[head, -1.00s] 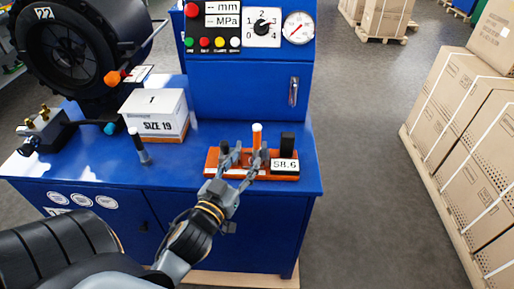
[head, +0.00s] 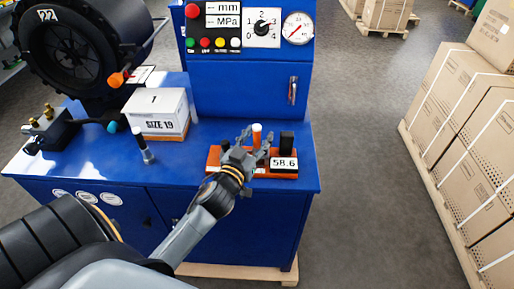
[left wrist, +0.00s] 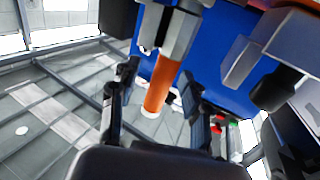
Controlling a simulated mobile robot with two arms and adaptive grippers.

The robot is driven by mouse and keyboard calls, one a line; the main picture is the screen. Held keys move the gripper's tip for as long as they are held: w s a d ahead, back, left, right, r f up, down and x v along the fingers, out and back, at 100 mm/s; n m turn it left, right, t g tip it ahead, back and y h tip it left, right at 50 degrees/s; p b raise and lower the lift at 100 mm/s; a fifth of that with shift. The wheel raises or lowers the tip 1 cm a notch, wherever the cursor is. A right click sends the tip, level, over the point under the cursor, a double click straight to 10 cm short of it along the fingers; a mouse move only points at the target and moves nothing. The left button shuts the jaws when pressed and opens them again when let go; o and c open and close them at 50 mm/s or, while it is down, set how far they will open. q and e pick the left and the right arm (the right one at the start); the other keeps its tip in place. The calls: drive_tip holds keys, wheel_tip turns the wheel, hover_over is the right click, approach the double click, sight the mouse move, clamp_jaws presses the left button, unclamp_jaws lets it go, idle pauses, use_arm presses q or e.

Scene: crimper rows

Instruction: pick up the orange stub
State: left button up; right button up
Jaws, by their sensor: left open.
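The orange stub (head: 256,132) stands upright in the orange rack (head: 284,176) on the blue bench. Its upper part shows between the fingers of my left gripper (head: 257,140), which hide its lower part. In the left wrist view the stub (left wrist: 163,84) sticks out of a grey holder (left wrist: 181,34). My left gripper (left wrist: 158,76) is open there, with a finger on each side of the stub and a gap visible. My right gripper is not in view.
A black post (head: 287,140) stands in the rack right of the stub, behind the 58.6 label (head: 284,163). A SIZE 19 box (head: 156,111) and a dark upright pin (head: 141,144) stand to the left. The blue cabinet (head: 250,78) rises behind.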

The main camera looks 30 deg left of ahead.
use_arm(q)
clamp_jaws()
drive_tip(key=shift+r, duration=0.1)
